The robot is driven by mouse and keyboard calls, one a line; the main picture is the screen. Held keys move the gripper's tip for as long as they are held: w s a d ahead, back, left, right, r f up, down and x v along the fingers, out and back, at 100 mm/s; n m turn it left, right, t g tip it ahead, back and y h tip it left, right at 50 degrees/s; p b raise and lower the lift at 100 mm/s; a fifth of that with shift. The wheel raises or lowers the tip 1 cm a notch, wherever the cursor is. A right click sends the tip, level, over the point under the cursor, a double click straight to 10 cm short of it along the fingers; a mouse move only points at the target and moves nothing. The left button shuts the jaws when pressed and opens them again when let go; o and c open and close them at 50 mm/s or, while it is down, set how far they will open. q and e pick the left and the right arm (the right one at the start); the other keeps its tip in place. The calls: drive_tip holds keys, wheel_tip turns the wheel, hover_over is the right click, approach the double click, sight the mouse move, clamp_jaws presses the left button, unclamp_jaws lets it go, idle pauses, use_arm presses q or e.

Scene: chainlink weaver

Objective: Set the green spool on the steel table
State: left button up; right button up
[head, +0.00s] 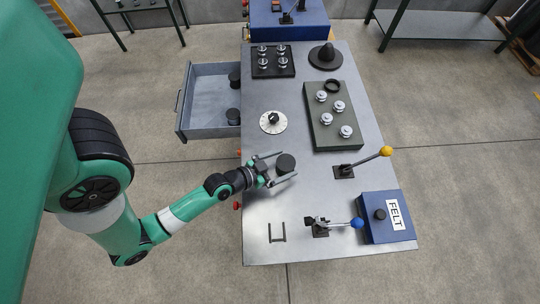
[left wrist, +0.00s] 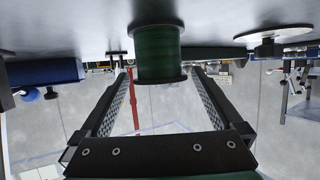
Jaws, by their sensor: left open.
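The green spool (left wrist: 158,55), with dark end flanges, stands upright on the steel table (head: 255,215). In the head view the spool (head: 286,162) shows only its dark top. My left gripper (head: 284,166) is open, with one finger on each side of the spool. In the left wrist view, which is upside down, the spool shows between the far ends of the two fingers, with gaps at its sides. My right gripper is not in view.
An open drawer (head: 207,70) at the left holds two dark round items. A white dial (head: 273,122), a dark tray with metal knobs (head: 322,128), a yellow-knobbed lever (head: 385,152), a blue-knobbed clamp (head: 357,223) and a blue FELT box (head: 388,217) surround the spool.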

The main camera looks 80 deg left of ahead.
use_arm(q)
drive_tip(key=b+v, duration=0.1)
drive_tip(key=v, duration=0.5)
drive_tip(key=shift+s+d+b, duration=0.1)
drive_tip(key=shift+s+b, duration=0.2)
drive_tip(key=shift+b, duration=0.1)
drive_tip(key=shift+s+d+r, duration=0.1)
drive_tip(key=shift+r, duration=0.1)
drive_tip(key=w+d+r+m+t+h, duration=0.15)
drive_tip(key=w+r+t, duration=0.25)
drive_tip(key=w+r, duration=0.75)
drive_tip(key=w+r+m+t+h, duration=0.1)
drive_tip(key=w+r+m+t, duration=0.2)
drive_tip(key=w+r, duration=0.8)
drive_tip(key=d+r+m+t+h, duration=0.1)
drive_tip(key=d+r+t, duration=0.15)
drive_tip(key=r, duration=0.65)
drive_tip(key=d+r+t+h, duration=0.1)
drive_tip(key=d+r, duration=0.2)
drive_tip(key=r, duration=0.7)
drive_tip(key=s+d+r+t+h, duration=0.1)
drive_tip(key=s+d+r+t, duration=0.1)
drive_tip(key=r, duration=0.7)
drive_tip(key=s+d+r+t+h, duration=0.1)
drive_tip(key=s+d+r, duration=0.3)
drive_tip(key=r, duration=0.5)
drive_tip(key=shift+t, duration=0.65)
